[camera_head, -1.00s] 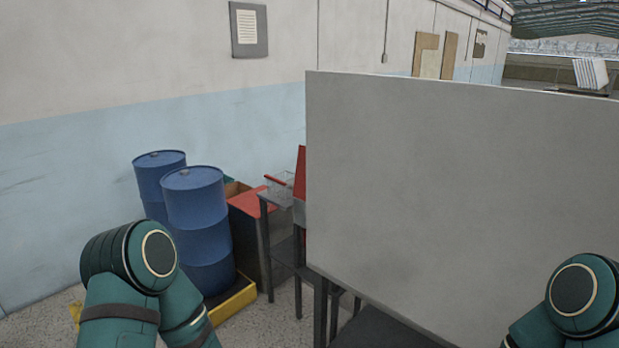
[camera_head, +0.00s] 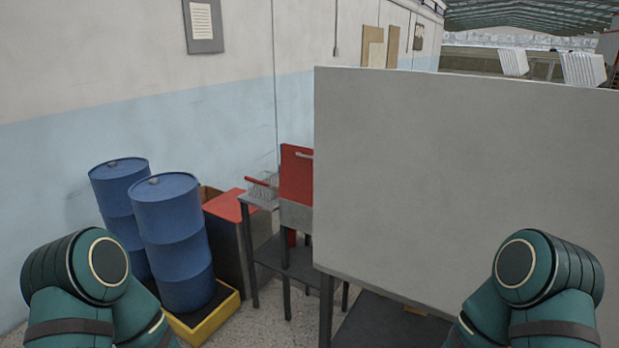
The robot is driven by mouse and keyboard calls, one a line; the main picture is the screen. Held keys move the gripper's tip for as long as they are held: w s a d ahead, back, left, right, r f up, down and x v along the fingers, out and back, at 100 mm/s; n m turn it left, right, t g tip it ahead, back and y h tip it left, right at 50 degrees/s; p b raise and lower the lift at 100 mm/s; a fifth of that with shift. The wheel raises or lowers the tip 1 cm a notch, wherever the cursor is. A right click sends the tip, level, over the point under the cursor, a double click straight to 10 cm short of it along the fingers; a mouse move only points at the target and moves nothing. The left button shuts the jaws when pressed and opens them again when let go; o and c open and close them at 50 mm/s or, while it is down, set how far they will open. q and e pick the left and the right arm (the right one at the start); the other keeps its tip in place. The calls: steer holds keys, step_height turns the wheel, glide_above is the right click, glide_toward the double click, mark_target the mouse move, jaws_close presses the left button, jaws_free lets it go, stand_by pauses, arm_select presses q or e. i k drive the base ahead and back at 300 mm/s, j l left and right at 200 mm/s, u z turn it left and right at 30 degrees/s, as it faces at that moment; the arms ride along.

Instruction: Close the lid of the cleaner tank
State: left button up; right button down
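What looks like the cleaner tank (camera_head: 294,216) is a grey box on a dark stand, partly hidden behind a large grey panel. Its red lid (camera_head: 296,174) stands upright above the grey box, with a light handle-like bar near its top right. The panel's edge cuts off the right side of both. Only the upper parts of my two arms show, at the lower left and lower right. Neither of my grippers is in view, and both arms are well short of the tank in the picture.
The large grey panel (camera_head: 470,180) blocks the right half. Two blue drums (camera_head: 172,235) stand on a yellow-edged pallet (camera_head: 212,322) at left. A red-topped box (camera_head: 228,206) and a wire basket (camera_head: 262,187) are between drums and tank. A little bare floor shows among them.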

mark_target(296, 183)
steer(key=i+j, duration=0.15)
steer(key=j, duration=0.25)
steer(key=i+j+z, duration=0.1)
steer(key=i+j, duration=0.4)
steer(key=j, duration=0.15)
steer(key=i+j+z, duration=0.25)
steer(key=i+j, duration=0.25)
steer(key=j, duration=0.25)
steer(key=i+j, duration=0.2)
steer(key=j, duration=0.2)
steer(key=l+z, duration=0.05)
